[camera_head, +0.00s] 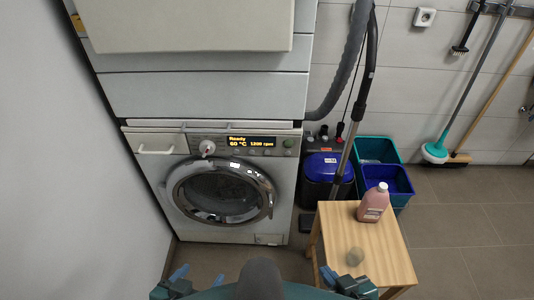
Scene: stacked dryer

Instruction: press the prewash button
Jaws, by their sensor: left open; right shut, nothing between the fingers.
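The washing machine (283,200) stands at the left under a stacked unit, with its round door (219,192) closed. My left gripper (197,279) is open at the bottom edge, low and apart from the machine. My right gripper (329,277) is shut and empty at the bottom, near the wooden table.
A vacuum tube (359,115) leans there. A wall closes the left.

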